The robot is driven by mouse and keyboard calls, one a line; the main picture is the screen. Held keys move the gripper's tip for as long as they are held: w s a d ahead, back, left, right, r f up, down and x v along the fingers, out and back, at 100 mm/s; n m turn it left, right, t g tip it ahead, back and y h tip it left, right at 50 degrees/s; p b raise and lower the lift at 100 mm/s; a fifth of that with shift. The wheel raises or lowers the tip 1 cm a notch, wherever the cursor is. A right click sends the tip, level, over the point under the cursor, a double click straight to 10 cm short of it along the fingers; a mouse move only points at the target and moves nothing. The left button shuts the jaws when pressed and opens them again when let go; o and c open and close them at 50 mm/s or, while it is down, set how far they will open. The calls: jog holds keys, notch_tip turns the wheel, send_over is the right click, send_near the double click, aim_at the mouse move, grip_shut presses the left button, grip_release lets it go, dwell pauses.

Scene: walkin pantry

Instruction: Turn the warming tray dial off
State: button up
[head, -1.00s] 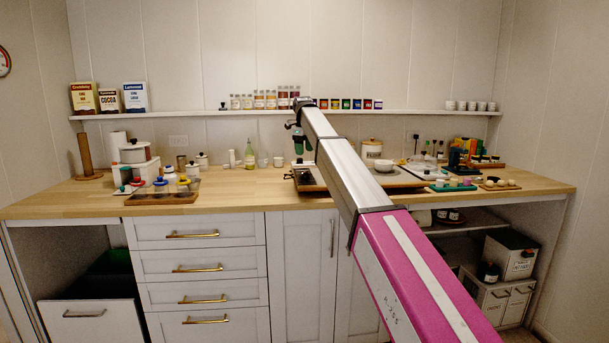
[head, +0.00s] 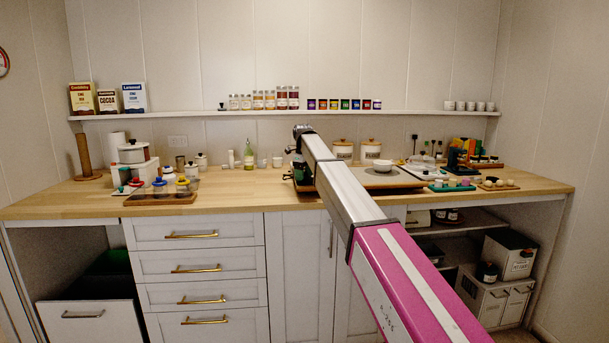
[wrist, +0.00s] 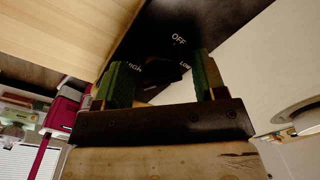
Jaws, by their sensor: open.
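The dark dial (wrist: 165,72) sits below OFF, between the two green fingers of my gripper (wrist: 164,82). The dial blends into the panel, and I cannot tell where it points or whether a finger touches it. My gripper is open. In the head view my gripper (head: 302,170) is low at the tray's left end, and my arm hides part of the tray.
A white bowl (head: 383,165) stands on the tray. Two lidded canisters (head: 370,150) stand behind it. A green bottle (head: 249,155) is left of my gripper. A wooden tray (head: 160,197) of colour-lidded jars is farther left. The counter's front middle is clear.

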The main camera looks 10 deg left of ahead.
jog(key=c, duration=0.9)
